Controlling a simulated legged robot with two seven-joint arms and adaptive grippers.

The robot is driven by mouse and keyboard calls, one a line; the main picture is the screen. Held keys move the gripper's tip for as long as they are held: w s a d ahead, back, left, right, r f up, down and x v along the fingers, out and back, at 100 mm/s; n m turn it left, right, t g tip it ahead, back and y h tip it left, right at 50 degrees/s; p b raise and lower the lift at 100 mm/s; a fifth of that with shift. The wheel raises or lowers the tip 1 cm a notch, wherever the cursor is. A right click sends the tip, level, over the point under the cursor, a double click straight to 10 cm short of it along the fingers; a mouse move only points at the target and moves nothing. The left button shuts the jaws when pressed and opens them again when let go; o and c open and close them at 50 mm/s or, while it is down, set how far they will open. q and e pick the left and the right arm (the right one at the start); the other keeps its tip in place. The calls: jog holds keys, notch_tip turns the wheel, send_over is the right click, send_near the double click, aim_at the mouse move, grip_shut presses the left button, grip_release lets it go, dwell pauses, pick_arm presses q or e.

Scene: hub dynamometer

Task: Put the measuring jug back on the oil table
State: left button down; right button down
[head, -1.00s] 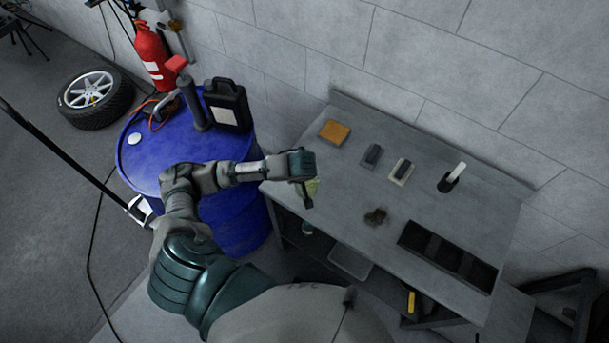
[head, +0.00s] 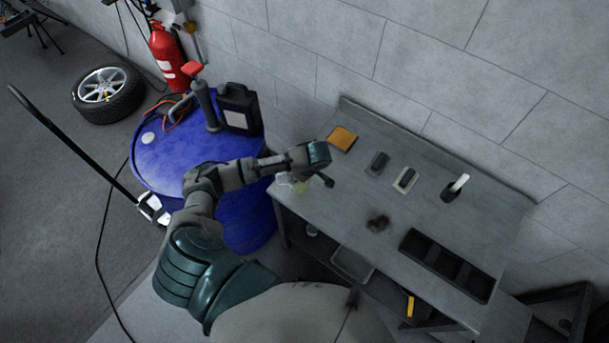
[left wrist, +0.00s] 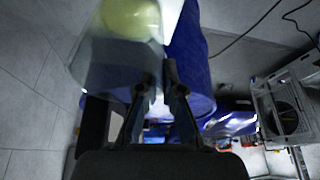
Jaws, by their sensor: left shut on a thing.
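The measuring jug (head: 300,184) is clear with pale yellow-green liquid in it. In the head view it is partly hidden by my left wrist. It also shows large at the top of the left wrist view (left wrist: 118,58). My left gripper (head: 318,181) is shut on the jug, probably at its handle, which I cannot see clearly. They are over the left end of the grey table (head: 345,215). I cannot tell whether the jug touches the top. My right gripper is not in view.
On the table are an orange-brown block (head: 342,138), two small dark blocks, a black holder with a white piece (head: 454,188), a dark stain (head: 378,223) and a black compartment tray (head: 446,265). A blue drum (head: 180,160) with a black canister (head: 238,108) stands left.

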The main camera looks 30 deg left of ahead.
pick_arm(q)
jog(key=w, duration=0.3)
jog(key=shift+w+d+f, duration=0.2)
jog(key=shift+w, duration=0.3)
jog(key=shift+w+f, duration=0.1)
jog(key=shift+w, duration=0.4)
notch_tip(320, 180, down, 3)
jog(key=shift+d+r+p, duration=0.1)
jog(key=shift+d+p, duration=0.05)
jog(key=shift+p, duration=0.2)
jog(key=shift+f, duration=0.3)
jog(key=shift+d, duration=0.2)
jog(key=shift+a+f, duration=0.1)
jog(key=shift+f, duration=0.15)
jog(key=c, duration=1.3)
grip_release()
jog(key=shift+a, duration=0.1)
jog(key=shift+r, duration=0.2)
jog(key=p+v, duration=0.1)
jog(key=v, duration=1.1)
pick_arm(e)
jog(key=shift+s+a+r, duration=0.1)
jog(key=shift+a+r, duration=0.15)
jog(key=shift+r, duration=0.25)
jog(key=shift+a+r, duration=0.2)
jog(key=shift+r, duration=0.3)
